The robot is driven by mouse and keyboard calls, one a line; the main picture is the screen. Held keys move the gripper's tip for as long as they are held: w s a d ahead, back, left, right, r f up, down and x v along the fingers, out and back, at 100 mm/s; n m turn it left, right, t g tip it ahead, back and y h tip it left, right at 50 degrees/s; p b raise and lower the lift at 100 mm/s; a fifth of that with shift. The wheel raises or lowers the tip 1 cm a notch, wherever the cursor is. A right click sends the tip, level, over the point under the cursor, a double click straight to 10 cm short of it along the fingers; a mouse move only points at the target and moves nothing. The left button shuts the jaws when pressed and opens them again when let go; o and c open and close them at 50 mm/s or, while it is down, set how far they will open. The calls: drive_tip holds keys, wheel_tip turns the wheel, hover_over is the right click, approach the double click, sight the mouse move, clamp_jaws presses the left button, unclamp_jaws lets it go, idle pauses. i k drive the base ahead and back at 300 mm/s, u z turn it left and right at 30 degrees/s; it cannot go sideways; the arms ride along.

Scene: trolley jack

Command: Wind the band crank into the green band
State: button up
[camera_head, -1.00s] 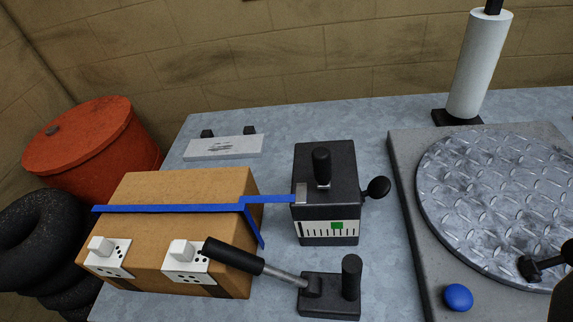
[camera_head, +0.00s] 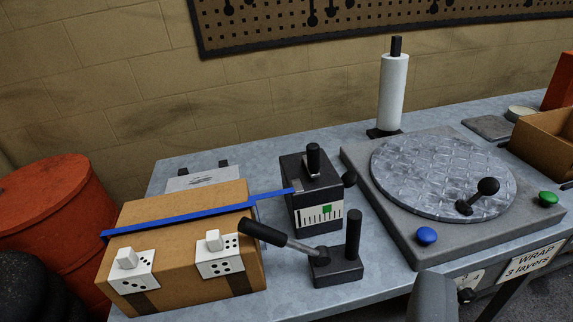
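The black strap tensioner (camera_head: 294,206) stands on the bench, right of the strapped cardboard box (camera_head: 185,275). A black cylindrical grip (camera_head: 313,158) stands upright on its top, and a ball knob (camera_head: 349,178) sticks out on its right side; which is the band crank I cannot tell. Its white scale (camera_head: 308,219) has black ticks and a green band (camera_head: 327,209); a pointer is too small to make out. A blue strap (camera_head: 185,214) runs across the box into the tensioner. A grey shape at the bottom edge may be my gripper; its fingers cannot be made out, and nothing touches the tensioner.
A lever tool (camera_head: 336,270) with a long black handle and an upright post stands in front of the tensioner. A turntable (camera_head: 440,180) with a crank and blue button (camera_head: 427,236) is to the right. A white roll (camera_head: 392,92) stands behind. A red drum (camera_head: 50,210) is left.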

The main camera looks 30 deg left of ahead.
sight(310, 161)
drive_tip(key=u, duration=0.15)
drive_tip(key=i, duration=1)
drive_tip(key=z, duration=0.05)
